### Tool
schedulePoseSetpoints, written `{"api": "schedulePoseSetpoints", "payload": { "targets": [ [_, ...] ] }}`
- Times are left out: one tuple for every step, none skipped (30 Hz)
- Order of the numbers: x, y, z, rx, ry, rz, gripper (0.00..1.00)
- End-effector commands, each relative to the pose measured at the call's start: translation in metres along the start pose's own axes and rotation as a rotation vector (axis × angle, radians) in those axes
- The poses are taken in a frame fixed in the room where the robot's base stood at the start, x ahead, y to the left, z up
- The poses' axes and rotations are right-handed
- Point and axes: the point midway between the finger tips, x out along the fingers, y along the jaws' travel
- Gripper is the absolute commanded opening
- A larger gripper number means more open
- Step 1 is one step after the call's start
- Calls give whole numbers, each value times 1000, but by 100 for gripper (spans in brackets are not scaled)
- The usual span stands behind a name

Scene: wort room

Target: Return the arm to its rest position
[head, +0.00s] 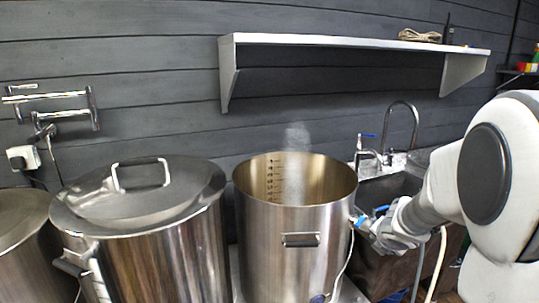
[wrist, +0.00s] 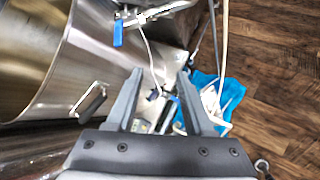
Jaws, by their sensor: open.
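My arm (head: 430,205) reaches in from the right in the head view, its end close to the right side of the open steel kettle (head: 265,250). My gripper's fingers are hard to make out there. In the wrist view my gripper (wrist: 160,76) is open, with its two grey fingers apart and nothing held between them. The kettle wall (wrist: 50,60) with its side handle (wrist: 90,100) is left of the fingers. A valve with a blue lever (wrist: 118,33) is beyond the fingertips, apart from them.
A lidded steel kettle (head: 150,250) stands left of the open one, which gives off steam (head: 298,140). A wall shelf (head: 340,41) hangs above. A sink with a faucet (head: 405,110) is behind my arm. Pale hoses (head: 432,265) hang below. Wooden floor (wrist: 275,60) shows at right in the wrist view.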

Motion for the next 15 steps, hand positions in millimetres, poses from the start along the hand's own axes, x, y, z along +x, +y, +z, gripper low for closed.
{"api": "schedulePoseSetpoints", "payload": {
  "targets": [
    [-18,3,7,100,-26,-3,52],
    [-27,3,9,166,-39,-7,52],
    [-39,3,12,256,-54,-14,52],
    [-48,2,13,323,-65,-19,52],
    [-57,1,14,389,-74,-23,52],
    [-69,0,15,476,-85,-29,52],
    [-78,-2,15,543,-92,-34,52],
    [-87,-3,15,610,-98,-38,52],
    [-99,-6,13,698,-104,-45,52],
    [-108,-7,12,764,-107,-49,52],
    [-116,-9,10,829,-109,-53,52],
    [-128,-11,6,916,-110,-61,52],
    [-136,-13,3,980,-110,-67,52],
    [-144,-15,-1,1044,-108,-73,52],
    [-155,-18,-6,1129,-105,-83,52]
  ]
}}
